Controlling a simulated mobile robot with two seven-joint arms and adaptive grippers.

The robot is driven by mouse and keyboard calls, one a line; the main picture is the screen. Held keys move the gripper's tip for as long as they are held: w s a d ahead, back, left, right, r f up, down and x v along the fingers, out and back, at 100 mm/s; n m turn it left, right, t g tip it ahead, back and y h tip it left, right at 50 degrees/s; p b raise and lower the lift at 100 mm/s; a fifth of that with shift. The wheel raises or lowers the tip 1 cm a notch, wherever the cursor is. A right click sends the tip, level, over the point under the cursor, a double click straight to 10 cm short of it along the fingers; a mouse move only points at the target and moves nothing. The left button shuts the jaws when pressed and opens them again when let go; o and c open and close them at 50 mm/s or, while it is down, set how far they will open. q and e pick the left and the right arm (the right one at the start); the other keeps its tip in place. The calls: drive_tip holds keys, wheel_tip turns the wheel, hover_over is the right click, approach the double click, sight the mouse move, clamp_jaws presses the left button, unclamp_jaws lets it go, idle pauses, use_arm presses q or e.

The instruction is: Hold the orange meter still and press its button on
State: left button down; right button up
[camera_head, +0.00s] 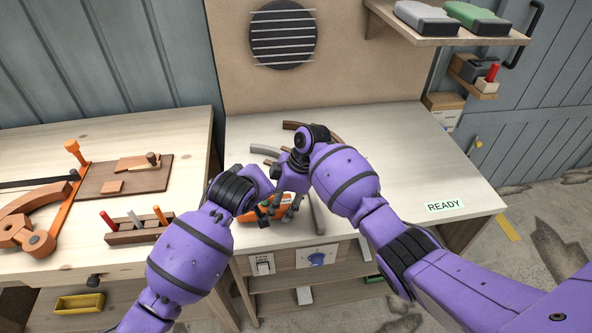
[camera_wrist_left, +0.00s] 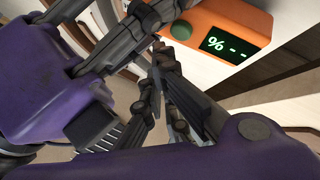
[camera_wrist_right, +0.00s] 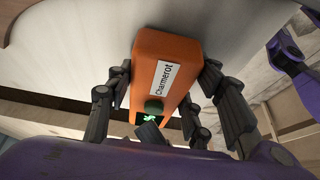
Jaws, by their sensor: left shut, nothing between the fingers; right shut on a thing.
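The orange meter (camera_head: 264,211) lies near the front edge of the workbench, partly hidden by my grippers. My right gripper (camera_head: 291,204) is shut on it; in the right wrist view its fingers flank the orange body (camera_wrist_right: 178,60), which bears a "Charmerot" label. The meter's round green button (camera_wrist_left: 180,30) and dark display with green "% - -" (camera_wrist_left: 226,45) show in the left wrist view. My left gripper (camera_wrist_left: 161,52) is shut and empty, its fingertips close to the button. I cannot tell whether they touch it.
Curved wood and grey pieces (camera_head: 268,150) lie behind the meter. A "READY" label (camera_head: 445,206) is at the bench's right, where the top is clear. A side bench holds a tool rack (camera_head: 138,232) and an orange clamp (camera_head: 66,200). A shelf (camera_head: 440,35) hangs at upper right.

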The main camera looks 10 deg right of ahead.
drive_tip(key=shift+w+r, duration=0.1)
drive_tip(key=shift+r, duration=0.1)
use_arm(q)
wheel_tip(320, 180, up, 6)
idle(0.4)
use_arm(e)
drive_tip(key=o, duration=1.5)
drive_tip(key=shift+o, duration=0.6)
drive_tip(key=o, duration=0.4)
drive_tip(key=shift+v, duration=2.45)
